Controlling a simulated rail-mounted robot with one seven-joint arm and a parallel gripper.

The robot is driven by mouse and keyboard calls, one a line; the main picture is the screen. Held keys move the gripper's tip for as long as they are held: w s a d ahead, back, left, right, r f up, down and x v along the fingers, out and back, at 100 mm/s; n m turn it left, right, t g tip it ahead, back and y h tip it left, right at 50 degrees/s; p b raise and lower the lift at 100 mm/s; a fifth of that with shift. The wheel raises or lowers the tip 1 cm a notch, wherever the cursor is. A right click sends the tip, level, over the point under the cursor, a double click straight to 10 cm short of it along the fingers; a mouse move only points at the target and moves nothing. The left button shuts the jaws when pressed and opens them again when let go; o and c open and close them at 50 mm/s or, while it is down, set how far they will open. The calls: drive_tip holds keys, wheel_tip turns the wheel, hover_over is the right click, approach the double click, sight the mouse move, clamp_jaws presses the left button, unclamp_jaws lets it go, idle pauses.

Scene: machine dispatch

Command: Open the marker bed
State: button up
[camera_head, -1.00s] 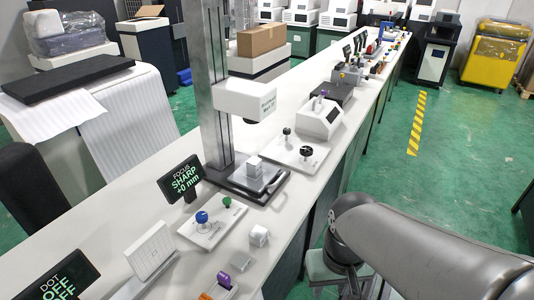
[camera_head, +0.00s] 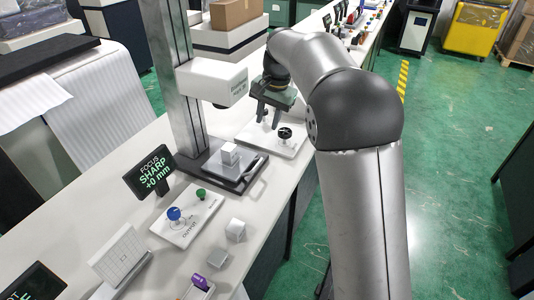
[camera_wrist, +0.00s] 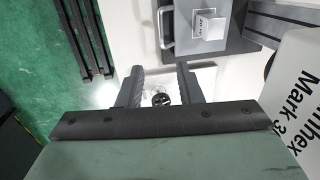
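The marker's dark bed plate (camera_head: 226,178) sits under the white marking head (camera_head: 215,80), with a pale metal cube (camera_head: 230,154) on it. A handle (camera_head: 253,168) runs along its near right edge. In the wrist view the grey plate (camera_wrist: 185,40) and its handle (camera_wrist: 165,27) show at the top. My gripper (camera_head: 270,122) is over the white panel with a black knob (camera_head: 285,133), just behind the bed. In the wrist view my gripper (camera_wrist: 160,80) is open and empty; the knob (camera_wrist: 160,98) shows between its fingers, whether below or level I cannot tell.
A white panel (camera_head: 188,226) with blue and green knobs lies in front of the bed. Nearby are a display (camera_head: 150,172) reading SHARP +0 mm and loose metal blocks (camera_head: 235,229). The marker column (camera_head: 180,70) rises behind the bed. The green aisle is clear at right.

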sight(257, 164)
drive_tip(key=a+f, duration=0.1)
drive_tip(key=f, duration=0.4)
drive_tip(key=w+a+f, duration=0.1)
drive_tip(key=f, duration=0.5)
drive_tip(key=a+f+p, duration=0.1)
drive_tip(key=f, duration=0.5)
drive_tip(key=shift+w, duration=0.2)
clamp_jaws()
